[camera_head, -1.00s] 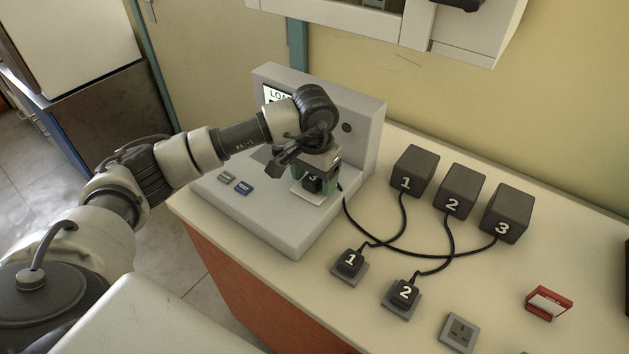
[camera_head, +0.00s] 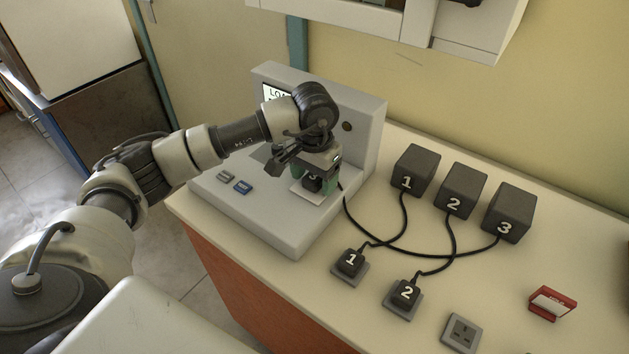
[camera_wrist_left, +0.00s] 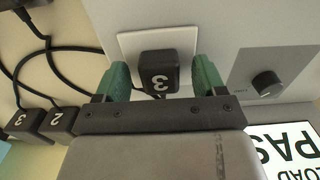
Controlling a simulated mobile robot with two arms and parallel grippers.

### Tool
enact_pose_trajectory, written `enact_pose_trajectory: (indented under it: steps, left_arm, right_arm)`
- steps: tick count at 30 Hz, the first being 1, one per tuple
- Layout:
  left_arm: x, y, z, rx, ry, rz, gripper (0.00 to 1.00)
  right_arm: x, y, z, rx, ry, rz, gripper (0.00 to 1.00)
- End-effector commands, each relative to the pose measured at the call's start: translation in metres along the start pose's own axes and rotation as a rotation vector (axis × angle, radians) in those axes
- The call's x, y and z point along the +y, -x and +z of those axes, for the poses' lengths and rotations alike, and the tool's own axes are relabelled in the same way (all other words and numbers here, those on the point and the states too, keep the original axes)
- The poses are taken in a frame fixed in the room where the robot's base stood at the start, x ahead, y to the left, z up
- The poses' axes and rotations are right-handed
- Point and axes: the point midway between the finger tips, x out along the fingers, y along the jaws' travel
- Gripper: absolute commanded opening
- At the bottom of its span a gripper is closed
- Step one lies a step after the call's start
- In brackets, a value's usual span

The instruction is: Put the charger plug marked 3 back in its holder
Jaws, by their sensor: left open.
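The charger plug marked 3 (camera_head: 312,183) sits on a white square plate (camera_head: 305,195) on the grey device. It also shows in the left wrist view (camera_wrist_left: 159,72), between the green fingers. My left gripper (camera_head: 315,182) is open around plug 3, with one finger on each side; in the left wrist view small gaps seem to show beside the plug (camera_wrist_left: 159,85). An empty grey socket holder (camera_head: 461,333) lies at the front right of the bench. Plugs 1 (camera_head: 350,262) and 2 (camera_head: 406,292) sit in their own holders. My right gripper is not in view.
Charger boxes 1 (camera_head: 415,171), 2 (camera_head: 460,190) and 3 (camera_head: 509,212) stand in a row at the back, with black cables crossing the bench. A red-framed item (camera_head: 552,303) lies at the right. The grey device (camera_head: 275,225) has a raised back panel and two small buttons.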

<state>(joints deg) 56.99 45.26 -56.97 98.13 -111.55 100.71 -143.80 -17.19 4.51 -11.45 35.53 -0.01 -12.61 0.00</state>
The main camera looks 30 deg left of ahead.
Motion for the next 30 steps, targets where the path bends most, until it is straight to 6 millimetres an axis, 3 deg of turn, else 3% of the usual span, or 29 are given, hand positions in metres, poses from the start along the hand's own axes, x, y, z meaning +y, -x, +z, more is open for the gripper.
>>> enact_pose_trajectory:
  steps: [9, 22, 30]
  left_arm:
    - [0.0000, 0.0002, 0.0000, 0.000, 0.000, 0.000, 0.69]
    - [0.0000, 0.0002, 0.0000, 0.000, 0.000, 0.000, 0.03]
    - [0.0000, 0.0053, -0.0003, 0.001, 0.000, 0.000, 0.02]
  right_arm:
    - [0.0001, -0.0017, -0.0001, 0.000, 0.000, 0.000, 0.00]
    - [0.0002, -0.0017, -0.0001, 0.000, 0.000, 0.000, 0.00]
    - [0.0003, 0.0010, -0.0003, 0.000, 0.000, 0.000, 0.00]
